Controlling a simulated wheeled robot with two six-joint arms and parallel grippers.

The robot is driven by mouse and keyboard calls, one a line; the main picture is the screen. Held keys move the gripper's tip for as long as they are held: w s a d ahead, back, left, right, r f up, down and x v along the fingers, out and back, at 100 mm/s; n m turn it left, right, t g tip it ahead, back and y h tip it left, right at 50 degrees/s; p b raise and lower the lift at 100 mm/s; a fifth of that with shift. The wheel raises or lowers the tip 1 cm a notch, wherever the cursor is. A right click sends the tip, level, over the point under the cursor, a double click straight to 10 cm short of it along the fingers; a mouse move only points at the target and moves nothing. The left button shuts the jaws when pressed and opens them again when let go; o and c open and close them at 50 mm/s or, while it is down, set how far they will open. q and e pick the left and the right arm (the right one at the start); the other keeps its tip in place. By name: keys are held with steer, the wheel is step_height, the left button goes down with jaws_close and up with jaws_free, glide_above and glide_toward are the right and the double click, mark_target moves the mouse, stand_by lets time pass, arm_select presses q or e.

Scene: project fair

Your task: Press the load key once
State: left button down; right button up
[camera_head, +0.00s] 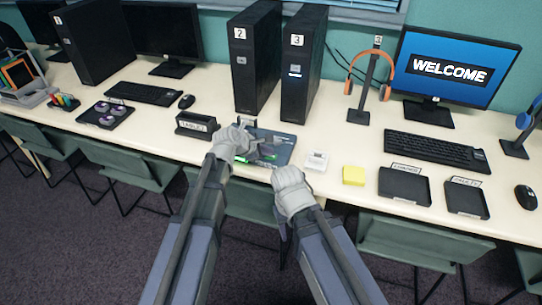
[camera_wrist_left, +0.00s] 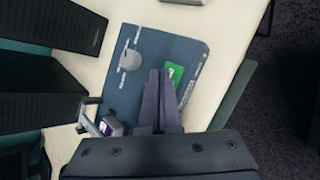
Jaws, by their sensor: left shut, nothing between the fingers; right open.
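A dark blue-grey panel (camera_head: 283,148) lies on the table in front of towers 2 and 3; it also shows in the left wrist view (camera_wrist_left: 205,50). A green key (camera_wrist_left: 175,70) with a small white mark sits on it, and a bit of green (camera_head: 243,159) shows beside my left gripper in the head view. My left gripper (camera_head: 266,153) is shut and empty over the panel. In the left wrist view its fingertips (camera_wrist_left: 164,72) are right beside the green key and partly cover it; contact cannot be told. My right gripper (camera_head: 285,172) is open, near the table's front edge.
Tower 3 (camera_head: 303,65) and tower 2 (camera_head: 253,60) stand behind the panel. A dark labelled holder (camera_head: 196,125) is to its left. A small white box (camera_head: 315,162) and yellow notes (camera_head: 353,175) are to its right. Chairs (camera_head: 125,160) line the front.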

mark_target(268, 157)
arm_select(q)
steer(key=shift+r+p, duration=0.8)
steer(key=shift+r, duration=0.05)
step_height(268, 157, up, 5)
steer(key=p, duration=0.5)
stand_by(0.7)
